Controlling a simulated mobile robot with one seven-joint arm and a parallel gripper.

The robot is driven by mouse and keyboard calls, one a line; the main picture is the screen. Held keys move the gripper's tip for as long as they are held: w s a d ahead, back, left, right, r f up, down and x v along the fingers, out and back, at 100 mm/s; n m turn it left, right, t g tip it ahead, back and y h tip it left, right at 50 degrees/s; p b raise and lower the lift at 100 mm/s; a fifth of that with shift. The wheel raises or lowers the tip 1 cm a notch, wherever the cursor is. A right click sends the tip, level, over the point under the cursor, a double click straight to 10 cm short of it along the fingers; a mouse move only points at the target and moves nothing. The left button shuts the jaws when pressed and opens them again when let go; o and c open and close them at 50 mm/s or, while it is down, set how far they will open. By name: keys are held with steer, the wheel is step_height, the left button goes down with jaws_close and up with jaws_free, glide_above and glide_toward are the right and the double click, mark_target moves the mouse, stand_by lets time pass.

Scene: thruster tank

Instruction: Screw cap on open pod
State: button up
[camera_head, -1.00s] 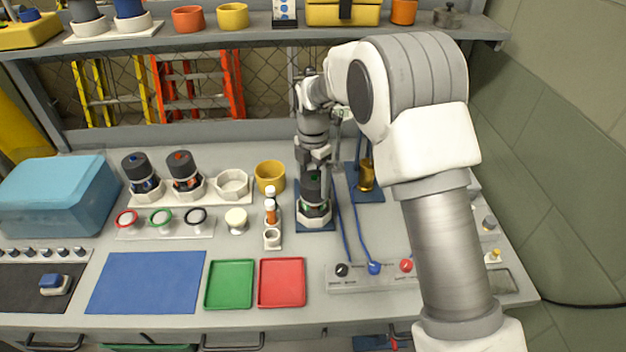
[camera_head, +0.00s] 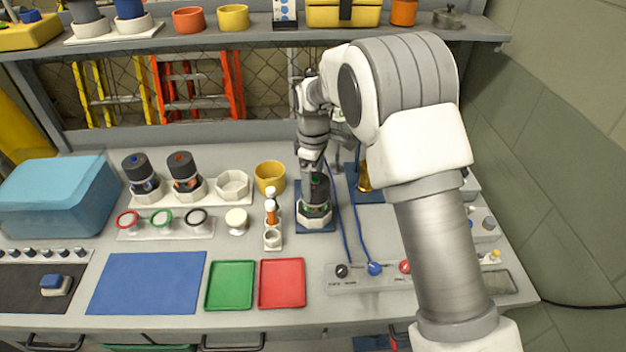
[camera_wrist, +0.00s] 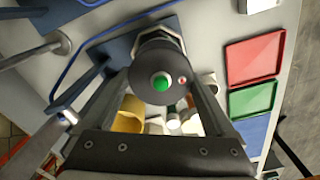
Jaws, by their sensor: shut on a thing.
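My gripper (camera_head: 314,165) points down over the workbench and is shut on a dark cap (camera_head: 317,189) with a green dot on top. The cap sits on the pod (camera_head: 315,211), which stands upright in a white holder on a blue base plate (camera_head: 316,228). In the wrist view the cap (camera_wrist: 158,64) lies between my two fingers, with the green dot and a small red mark facing the camera. The pod's body is mostly hidden under the cap. I cannot tell how far the threads are engaged.
Two capped pods (camera_head: 143,178) (camera_head: 185,176) stand at the left by an empty white holder (camera_head: 232,185). A yellow cup (camera_head: 270,178) and an upright tube rack (camera_head: 272,240) are close on the left.

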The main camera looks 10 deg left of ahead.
steer(key=shift+s+d+f, duration=0.1)
steer(key=shift+s+f, duration=0.1)
steer(key=shift+s, duration=0.05)
